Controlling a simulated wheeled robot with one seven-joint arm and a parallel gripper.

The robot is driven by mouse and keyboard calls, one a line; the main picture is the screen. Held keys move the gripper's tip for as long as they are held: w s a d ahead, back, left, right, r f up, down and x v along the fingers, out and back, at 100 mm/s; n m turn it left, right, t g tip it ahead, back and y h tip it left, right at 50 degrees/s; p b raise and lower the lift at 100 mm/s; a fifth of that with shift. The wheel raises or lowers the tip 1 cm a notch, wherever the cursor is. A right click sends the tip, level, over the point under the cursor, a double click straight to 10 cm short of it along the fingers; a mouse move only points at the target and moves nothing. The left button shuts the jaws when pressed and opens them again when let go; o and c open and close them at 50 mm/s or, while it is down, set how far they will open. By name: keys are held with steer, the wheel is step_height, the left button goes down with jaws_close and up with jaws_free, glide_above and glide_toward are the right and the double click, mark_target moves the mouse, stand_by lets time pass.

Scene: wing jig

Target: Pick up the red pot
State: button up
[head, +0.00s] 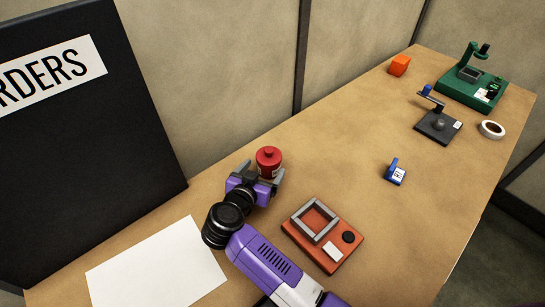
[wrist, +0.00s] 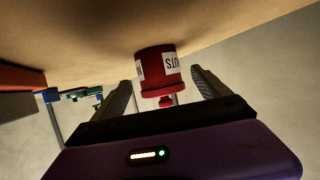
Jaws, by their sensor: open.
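The red pot (head: 269,159) stands upright on the table, toward the back, in the head view. It has a rounded lid with a knob and a white label. My gripper (head: 261,178) is open at the pot, with one finger on either side of its near part. In the wrist view the red pot (wrist: 160,70) appears upside down between the two dark fingers of my gripper (wrist: 166,88). Gaps show between the pot and both fingers there. I cannot tell how deep the pot sits between the fingers.
An orange-red device with a grey frame (head: 322,234) lies right of my arm. A white sheet (head: 157,266) and a black board (head: 90,140) are at left. A blue block (head: 396,173), dark stand (head: 437,125), green machine (head: 471,88), tape roll (head: 492,130) and orange cube (head: 400,65) are farther right.

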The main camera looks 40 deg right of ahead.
steer(key=x, duration=0.8)
steer(key=shift+d+r, duration=0.15)
steer(key=shift+r, duration=0.1)
steer(key=c, duration=1.6)
steer(key=shift+r, duration=0.1)
